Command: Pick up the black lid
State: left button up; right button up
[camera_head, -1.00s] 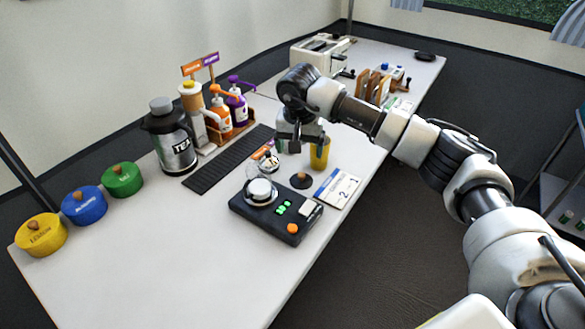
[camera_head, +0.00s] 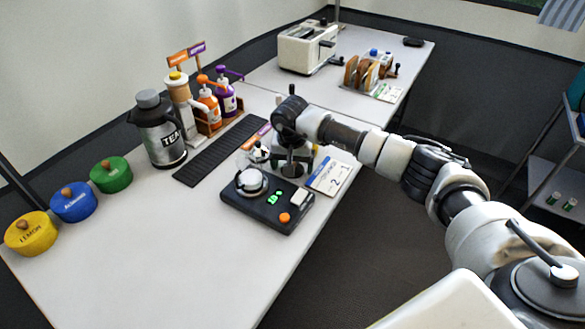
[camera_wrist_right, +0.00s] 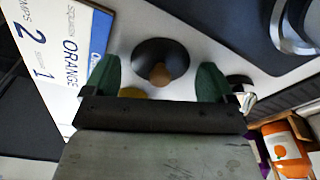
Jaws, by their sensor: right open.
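The black lid (camera_wrist_right: 160,52) is a dark disc with a round wooden knob (camera_wrist_right: 160,74). It lies on the white table beside the order card. My right gripper (camera_wrist_right: 157,82) is open, with its green fingertips on either side of the knob and apart from it. In the head view the gripper (camera_head: 292,160) is low over the black lid (camera_head: 293,171) and hides part of it. A yellow cup (camera_wrist_right: 132,93) shows only as a sliver behind the gripper in the wrist view. My left gripper is not in view.
A black scale (camera_head: 268,205) stands just in front of the lid, and an order card (camera_head: 331,177) lies to its right. A tea flask (camera_head: 160,135), pump bottles (camera_head: 210,105) and a black mat (camera_head: 220,152) are to the left.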

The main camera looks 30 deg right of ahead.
jog(key=c, duration=0.8)
